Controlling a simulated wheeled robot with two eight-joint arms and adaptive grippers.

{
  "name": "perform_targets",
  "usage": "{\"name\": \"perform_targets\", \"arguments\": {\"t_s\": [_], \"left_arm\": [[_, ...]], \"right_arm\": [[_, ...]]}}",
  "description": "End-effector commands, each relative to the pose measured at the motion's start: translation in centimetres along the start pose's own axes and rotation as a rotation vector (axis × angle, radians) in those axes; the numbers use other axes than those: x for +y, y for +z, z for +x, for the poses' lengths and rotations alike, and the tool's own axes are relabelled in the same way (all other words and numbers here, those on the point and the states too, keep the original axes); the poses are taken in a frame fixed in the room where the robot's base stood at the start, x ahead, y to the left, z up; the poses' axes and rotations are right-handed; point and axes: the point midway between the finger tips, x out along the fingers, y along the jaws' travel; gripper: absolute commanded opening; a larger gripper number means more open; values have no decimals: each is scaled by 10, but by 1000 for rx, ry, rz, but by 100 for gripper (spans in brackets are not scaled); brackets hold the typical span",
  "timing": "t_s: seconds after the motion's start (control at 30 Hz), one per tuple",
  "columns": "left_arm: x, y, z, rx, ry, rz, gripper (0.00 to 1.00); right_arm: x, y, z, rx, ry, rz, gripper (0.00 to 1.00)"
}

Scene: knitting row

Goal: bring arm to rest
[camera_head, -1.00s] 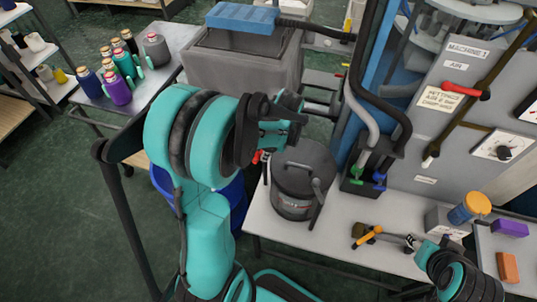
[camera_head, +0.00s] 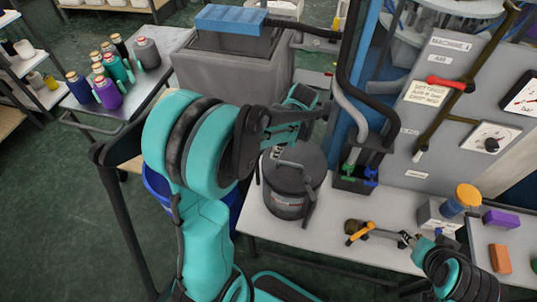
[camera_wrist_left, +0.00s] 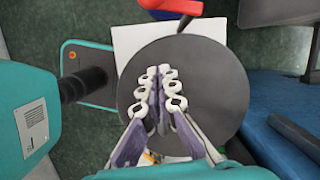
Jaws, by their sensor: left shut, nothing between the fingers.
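My left arm comes in from the left, and my left gripper (camera_head: 318,112) is over the table's back part, just above and behind the dark lidded pot (camera_head: 290,185). In the left wrist view, the left gripper (camera_wrist_left: 158,75) has its purple fingers with pale tips together, with nothing between them. Behind them is a dark round disc (camera_wrist_left: 215,75); I cannot tell if it is the pot's lid. My right gripper (camera_head: 410,240) is low at the right, close to an orange-handled tool (camera_head: 360,234); its fingers are too small to read.
A white table (camera_head: 260,218) carries the pot. A grey machine panel (camera_head: 440,125) with gauges, a red-handled lever (camera_head: 450,84) and black hoses stand behind. A grey bin (camera_head: 215,70) with a blue-topped piece is at the back. Several bottles (camera_head: 108,90) stand on a left table.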

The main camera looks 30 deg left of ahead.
Motion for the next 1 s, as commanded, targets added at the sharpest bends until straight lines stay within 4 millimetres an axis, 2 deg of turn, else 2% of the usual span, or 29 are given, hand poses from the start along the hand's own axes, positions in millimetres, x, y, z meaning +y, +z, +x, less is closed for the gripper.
{"name": "perform_targets", "arguments": {"t_s": [0.03,0.1,0.3,0.43,0.77,0.87,1.0], "left_arm": [[1,1,-17,0,0,1,0],[1,2,-32,0,0,1,0],[2,1,-62,0,0,0,0],[3,1,-69,0,0,0,0],[8,1,-72,15,-18,-36,0],[20,0,-75,58,-65,-130,0],[49,-5,-80,178,-153,-355,0]], "right_arm": [[0,-5,-7,0,0,0,40],[0,-8,-10,0,0,0,40],[0,-12,-16,0,0,0,40],[0,-12,-18,0,0,0,40],[0,-10,-15,0,0,0,40],[0,-6,-9,0,0,0,40],[0,2,2,0,0,0,40]]}}
